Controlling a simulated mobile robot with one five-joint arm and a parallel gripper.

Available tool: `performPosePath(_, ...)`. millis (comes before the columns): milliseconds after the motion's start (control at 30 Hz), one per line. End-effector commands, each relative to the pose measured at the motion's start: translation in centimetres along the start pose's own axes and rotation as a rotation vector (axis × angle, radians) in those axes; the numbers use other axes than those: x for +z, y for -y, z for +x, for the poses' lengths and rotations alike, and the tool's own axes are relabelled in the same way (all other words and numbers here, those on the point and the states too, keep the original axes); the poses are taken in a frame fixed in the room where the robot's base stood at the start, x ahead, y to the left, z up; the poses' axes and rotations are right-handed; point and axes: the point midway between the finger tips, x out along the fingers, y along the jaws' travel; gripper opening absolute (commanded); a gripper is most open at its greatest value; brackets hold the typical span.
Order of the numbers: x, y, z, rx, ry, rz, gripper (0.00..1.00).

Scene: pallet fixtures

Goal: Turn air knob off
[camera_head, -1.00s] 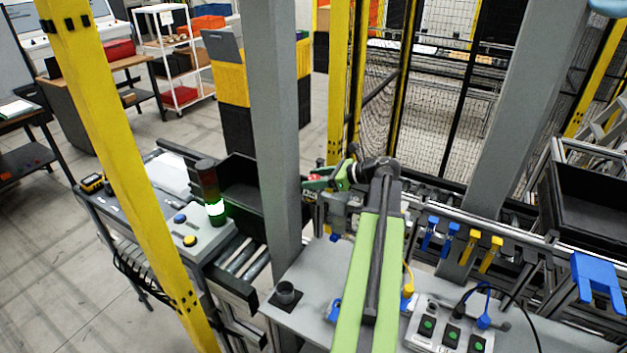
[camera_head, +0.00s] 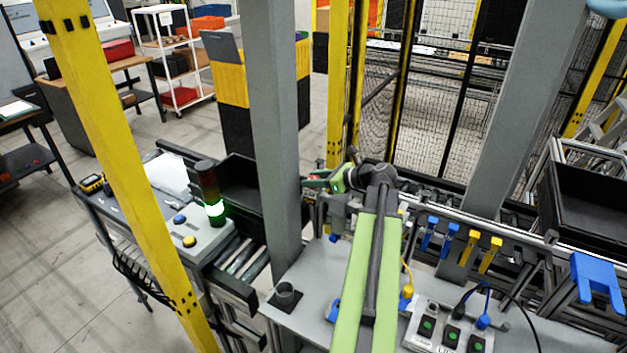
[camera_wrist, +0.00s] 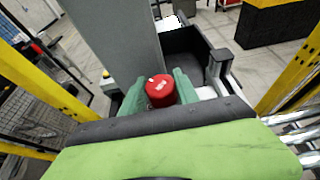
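The red round air knob (camera_wrist: 160,90) shows in the wrist view, with a small white mark on its top. My gripper (camera_wrist: 161,84) has one green finger on each side of it. The knob fills most of the gap between the fingers, and I cannot tell whether they touch or grip it. In the head view my gripper (camera_head: 316,183) is beside the grey post, at the far end of my green arm, and the knob is too small to make out there.
A grey post (camera_head: 272,120) stands close left of my gripper. A black bin (camera_head: 238,180) is beyond it. A grey bench with switch boxes (camera_head: 447,326) and blue and yellow hooks (camera_head: 490,255) lies to the right. A yellow post (camera_head: 128,170) stands at left.

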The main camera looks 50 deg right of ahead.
Motion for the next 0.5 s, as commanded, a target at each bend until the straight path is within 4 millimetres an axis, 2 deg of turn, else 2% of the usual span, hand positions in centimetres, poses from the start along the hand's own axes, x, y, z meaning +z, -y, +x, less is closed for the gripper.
performPosePath(33, -0.02, 0.0, 0.0, 0.0, -0.001, 0.0, 0.42)
performPosePath(167, -0.01, -0.01, 0.02, 0.0, 0.0, 0.0, 0.59)
performPosePath(500, 0.09, -0.02, -0.35, 0.001, 0.0, 0.0, 0.59)
